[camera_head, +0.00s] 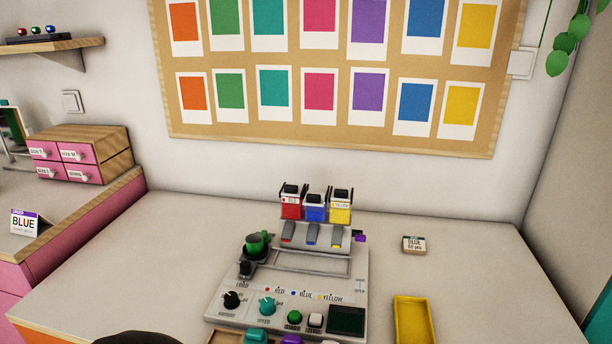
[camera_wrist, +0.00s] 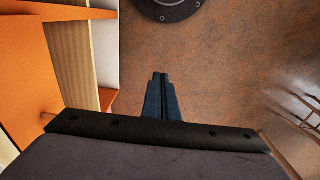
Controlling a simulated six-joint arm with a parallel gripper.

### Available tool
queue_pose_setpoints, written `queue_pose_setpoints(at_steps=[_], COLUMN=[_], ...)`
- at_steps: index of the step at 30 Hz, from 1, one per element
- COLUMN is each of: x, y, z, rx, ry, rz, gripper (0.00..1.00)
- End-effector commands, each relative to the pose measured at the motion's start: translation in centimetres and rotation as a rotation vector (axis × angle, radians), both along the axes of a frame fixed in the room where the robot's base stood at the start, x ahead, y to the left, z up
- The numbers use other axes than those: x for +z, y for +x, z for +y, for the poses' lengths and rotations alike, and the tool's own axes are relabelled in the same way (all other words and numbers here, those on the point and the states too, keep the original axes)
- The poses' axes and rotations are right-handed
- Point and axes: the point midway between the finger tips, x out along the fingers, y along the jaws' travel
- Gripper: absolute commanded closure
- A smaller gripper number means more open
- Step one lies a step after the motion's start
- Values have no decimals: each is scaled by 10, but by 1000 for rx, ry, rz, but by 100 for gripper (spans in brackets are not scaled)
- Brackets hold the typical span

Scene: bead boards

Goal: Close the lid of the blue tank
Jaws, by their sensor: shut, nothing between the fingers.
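The blue tank (camera_head: 315,214) stands between the red tank (camera_head: 291,210) and the yellow tank (camera_head: 340,214) at the back of a grey machine (camera_head: 225,290) in the head view. A dark lid part (camera_head: 317,198) shows at the top of the blue tank; the picture is too small to tell how far it is open. My gripper (camera_wrist: 160,76) shows in the wrist view with its two dark fingers together and empty, above a brown floor. The tanks are not in the wrist view, and the gripper's fingers are not in the head view.
The machine's front holds knobs, buttons and a dark screen (camera_head: 346,319). The wrist view shows an orange panel (camera_wrist: 75,60) at left.

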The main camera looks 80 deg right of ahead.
Motion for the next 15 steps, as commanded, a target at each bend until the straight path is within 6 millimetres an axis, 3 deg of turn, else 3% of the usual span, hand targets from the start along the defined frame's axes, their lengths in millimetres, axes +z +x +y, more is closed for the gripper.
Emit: queue_pose_setpoints(at_steps=[1,10,15], x=[30,114,169], y=[4,32,54], z=[-1,-14,-45], rx=[-4,-96,-285], ry=[-1,-7,-20], rz=[-10,-91,-139], gripper=[100,100,100])
